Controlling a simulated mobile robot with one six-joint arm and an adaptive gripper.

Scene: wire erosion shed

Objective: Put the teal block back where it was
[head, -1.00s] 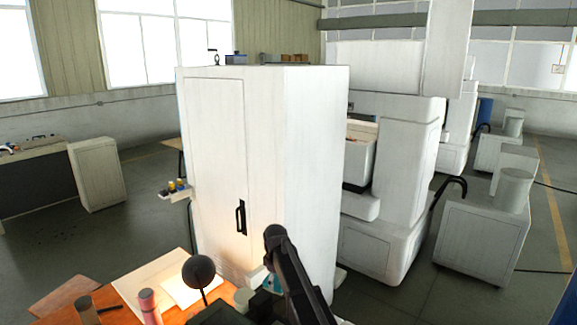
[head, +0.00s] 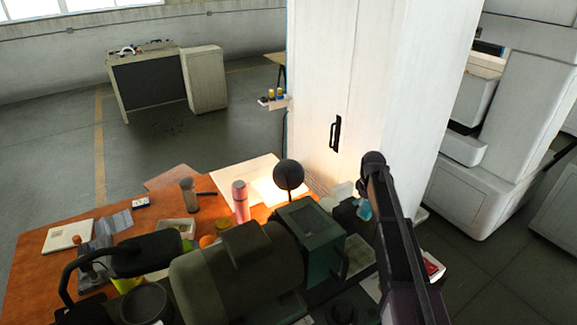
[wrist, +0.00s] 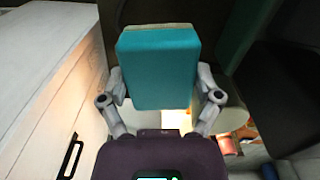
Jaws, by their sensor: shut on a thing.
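The teal block (wrist: 160,68) fills the middle of the wrist view, held upright between the two fingers of my gripper (wrist: 160,92), which is shut on it. In the head view my arm comes up from the lower right in front of the white cabinet, and a small bit of the teal block (head: 364,210) shows beside its end. The rest of the block and most of my gripper are hidden there by the arm.
The white cabinet (head: 400,100) with a black handle stands close behind my arm. The orange-brown table (head: 40,272) holds a pink bottle (head: 240,202), a dark green machine (head: 225,272), a black round lamp head (head: 288,174) and a white notebook (head: 68,236). Open floor lies at the left.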

